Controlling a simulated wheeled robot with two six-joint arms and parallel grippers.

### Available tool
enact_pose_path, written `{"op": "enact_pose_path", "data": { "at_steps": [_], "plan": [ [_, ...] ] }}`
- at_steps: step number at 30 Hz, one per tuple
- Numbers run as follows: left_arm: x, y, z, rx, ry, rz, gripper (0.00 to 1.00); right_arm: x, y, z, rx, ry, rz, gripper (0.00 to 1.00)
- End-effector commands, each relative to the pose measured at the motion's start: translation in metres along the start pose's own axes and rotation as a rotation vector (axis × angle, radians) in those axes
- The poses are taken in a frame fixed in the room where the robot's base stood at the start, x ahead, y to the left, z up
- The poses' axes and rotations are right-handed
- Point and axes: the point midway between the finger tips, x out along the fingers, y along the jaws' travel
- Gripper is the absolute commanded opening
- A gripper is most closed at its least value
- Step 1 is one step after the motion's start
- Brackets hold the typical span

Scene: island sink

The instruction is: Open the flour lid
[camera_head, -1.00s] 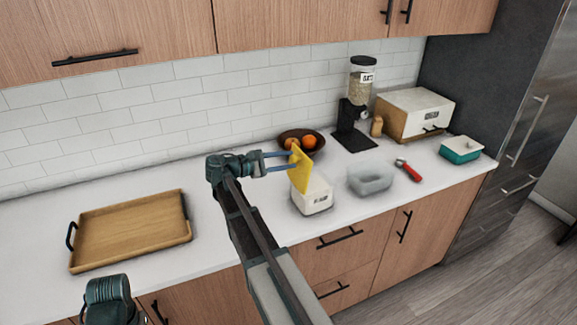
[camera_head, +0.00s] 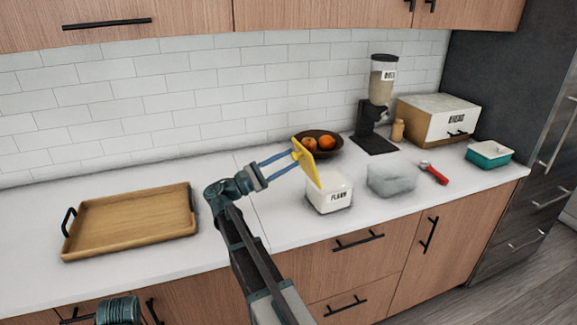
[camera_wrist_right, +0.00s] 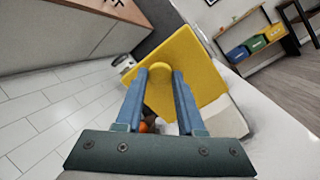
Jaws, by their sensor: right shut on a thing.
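The flour container (camera_head: 329,195) is a white box with a dark FLOUR label, standing on the counter. Its top is uncovered, with white contents showing. The yellow lid (camera_head: 308,166) is tilted steeply up at the container's left rim; whether its lower corner touches the rim I cannot tell. My right gripper (camera_head: 296,153) is shut on the lid's knob, left of the container. In the right wrist view the knob (camera_wrist_right: 160,74) sits between the fingers, with the lid behind it and part of the container at right. My left gripper is out of view; part of my left arm shows bottom left.
A fruit bowl (camera_head: 319,153) stands behind the lid. A translucent tub (camera_head: 391,180) is right of the container, then a red-handled tool (camera_head: 434,173). A dispenser (camera_head: 372,115) and bread box (camera_head: 437,120) stand at back right. A wooden tray (camera_head: 130,222) lies left; counter between is clear.

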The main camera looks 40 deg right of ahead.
Motion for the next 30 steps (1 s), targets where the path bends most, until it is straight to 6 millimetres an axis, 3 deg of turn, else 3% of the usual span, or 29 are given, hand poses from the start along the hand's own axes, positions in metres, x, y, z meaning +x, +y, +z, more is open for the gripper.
{"op": "enact_pose_path", "data": {
  "at_steps": [13, 14, 19, 30],
  "plan": [
    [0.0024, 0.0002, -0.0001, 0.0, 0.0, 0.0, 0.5, -0.0003, -0.0032, -0.0008, -0.002, -0.001, -0.004, 0.0],
    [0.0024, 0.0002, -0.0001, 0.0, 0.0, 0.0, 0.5, -0.0003, -0.0032, -0.0008, -0.002, -0.001, -0.004, 0.39],
    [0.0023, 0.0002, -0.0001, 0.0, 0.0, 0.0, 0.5, -0.0004, -0.0024, -0.0006, -0.001, -0.003, -0.001, 0.69],
    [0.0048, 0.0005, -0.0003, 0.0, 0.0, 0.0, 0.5, -0.0068, -0.0014, -0.0015, 0.0, -0.002, 0.003, 0.69]
  ]
}}
